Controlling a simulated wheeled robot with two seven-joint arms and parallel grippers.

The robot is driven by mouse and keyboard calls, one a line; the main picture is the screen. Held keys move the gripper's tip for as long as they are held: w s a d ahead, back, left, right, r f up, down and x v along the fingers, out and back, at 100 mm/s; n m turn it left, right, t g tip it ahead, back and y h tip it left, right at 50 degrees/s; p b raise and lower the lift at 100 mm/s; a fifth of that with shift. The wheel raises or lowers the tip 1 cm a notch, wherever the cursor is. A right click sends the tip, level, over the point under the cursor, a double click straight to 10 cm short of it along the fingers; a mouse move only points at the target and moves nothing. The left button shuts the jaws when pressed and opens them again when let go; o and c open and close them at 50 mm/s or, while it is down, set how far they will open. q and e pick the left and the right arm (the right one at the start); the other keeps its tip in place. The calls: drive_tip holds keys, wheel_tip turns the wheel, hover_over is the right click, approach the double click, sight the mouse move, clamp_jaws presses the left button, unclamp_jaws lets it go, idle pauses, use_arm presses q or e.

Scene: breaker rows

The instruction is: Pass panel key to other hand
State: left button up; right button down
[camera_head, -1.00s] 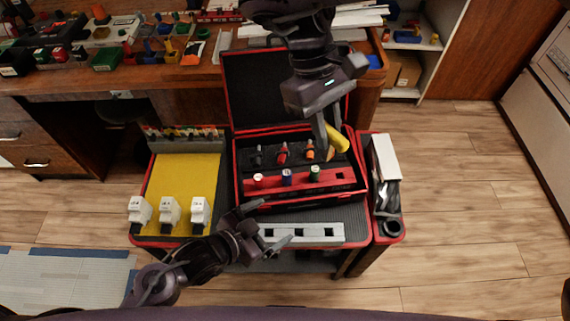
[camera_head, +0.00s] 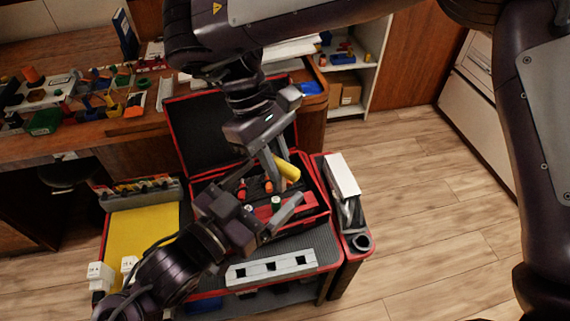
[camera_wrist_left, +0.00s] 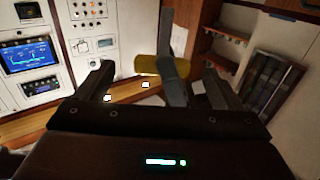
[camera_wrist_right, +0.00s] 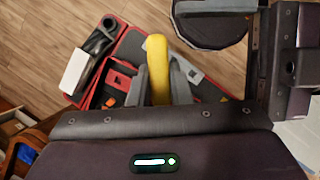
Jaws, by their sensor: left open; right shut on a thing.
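The panel key shows as a yellow handle (camera_head: 288,171), held above the toolbox. My right gripper (camera_head: 276,164) is shut on it; the yellow handle (camera_wrist_right: 157,60) stands up between its fingers in the right wrist view. My left gripper (camera_head: 268,190) is open and empty, just below and in front of the key. In the left wrist view the key (camera_wrist_left: 150,65) lies crosswise ahead, between the lines of the two open fingers, with a right finger in front of it. Whether the left fingers touch it cannot be told.
The open red-edged toolbox (camera_head: 318,211) with colored tools is beneath both grippers. A grey bar with square holes (camera_head: 270,269) lies in front of it. A yellow mat (camera_head: 140,230) and white breakers (camera_head: 100,275) are left. A side bin (camera_head: 352,222) holds a white box.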

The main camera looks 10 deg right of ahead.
use_arm(q)
drive_tip(key=x, duration=0.7)
drive_tip(key=shift+s, duration=0.1)
drive_tip(key=c, duration=1.1)
drive_tip(key=shift+o, duration=0.2)
use_arm(e)
drive_tip(key=c, duration=1.3)
unclamp_jaws()
drive_tip(key=shift+o, duration=0.2)
